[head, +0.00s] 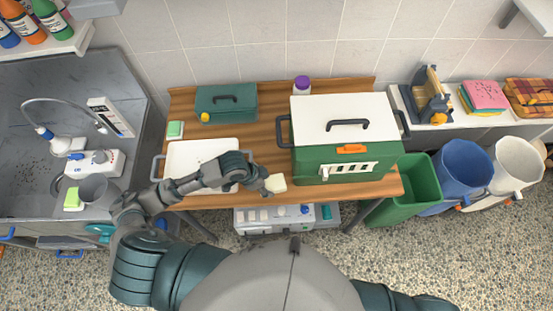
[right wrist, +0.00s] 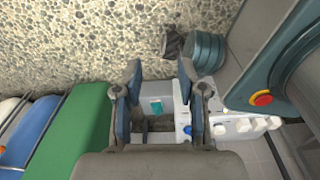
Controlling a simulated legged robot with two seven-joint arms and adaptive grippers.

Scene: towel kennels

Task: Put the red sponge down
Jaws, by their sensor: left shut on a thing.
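My left gripper (head: 268,184) is shut on a pale cream block (head: 277,183), which looks like a sponge; no red shows on it. It is over the front edge of the wooden table (head: 262,120), between the white tray (head: 205,153) and the green kennel box (head: 318,172). I cannot tell whether the block touches the table. I see no clearly red sponge in either view. My right gripper (right wrist: 160,75) is open and empty in the right wrist view, above the floor and the grey-white unit below the table; it is not in the head view.
A small green box (head: 226,104) and a green-white sponge (head: 175,130) are at the table's back left. A sink (head: 60,110) is at far left. Green (head: 415,190), blue (head: 463,170) and white bins (head: 515,160) stand right. Bare wood shows behind the gripper.

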